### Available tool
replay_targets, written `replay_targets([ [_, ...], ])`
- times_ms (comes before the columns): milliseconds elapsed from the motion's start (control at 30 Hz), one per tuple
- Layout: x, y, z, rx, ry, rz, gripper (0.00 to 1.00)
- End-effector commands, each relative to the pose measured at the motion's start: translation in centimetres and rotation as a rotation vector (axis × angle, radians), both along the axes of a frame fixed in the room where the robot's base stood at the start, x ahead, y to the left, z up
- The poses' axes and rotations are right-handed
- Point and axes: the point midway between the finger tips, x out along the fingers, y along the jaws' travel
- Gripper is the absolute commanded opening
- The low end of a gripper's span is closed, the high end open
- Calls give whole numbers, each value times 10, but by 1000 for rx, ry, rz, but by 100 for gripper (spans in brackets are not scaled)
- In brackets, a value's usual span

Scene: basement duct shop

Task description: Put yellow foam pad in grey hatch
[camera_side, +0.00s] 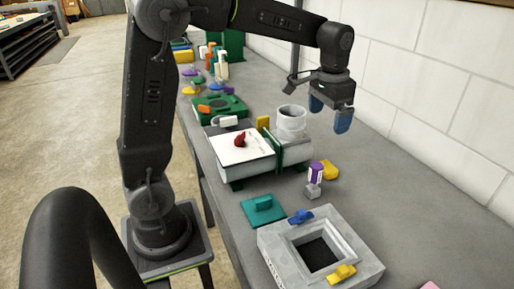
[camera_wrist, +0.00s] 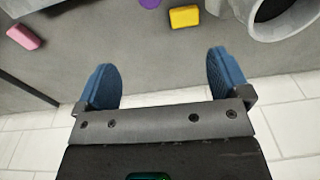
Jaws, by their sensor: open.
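The yellow foam pad (camera_side: 330,170) appears to be the small rounded yellow block on the grey bench, right beside a purple-and-white item. In the wrist view the yellow pad (camera_wrist: 185,16) lies near the top edge, beyond my fingertips. The grey hatch (camera_side: 271,247) is a grey block with a square dark opening, near the front of the bench. My gripper (camera_side: 329,112) hangs above the bench near the wall, behind the pad and clear of it. Its blue fingers are spread apart with nothing between them in the wrist view (camera_wrist: 165,78).
A grey-white cylinder (camera_side: 291,118) stands left of my gripper. A white block wall (camera_side: 420,100) runs along the bench. A pink block (camera_wrist: 25,37) lies farther off.

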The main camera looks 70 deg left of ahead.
Motion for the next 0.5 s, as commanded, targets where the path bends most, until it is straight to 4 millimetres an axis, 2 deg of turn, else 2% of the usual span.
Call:
replay_targets([
  [33,-21,-9,12,2,-40,-3,95],
  [67,-32,-13,16,3,-63,-4,95],
  [200,-85,-31,28,2,-164,-5,95],
  [400,-157,-49,22,-11,-302,-6,95],
  [500,-183,-55,12,-20,-354,-6,95],
])
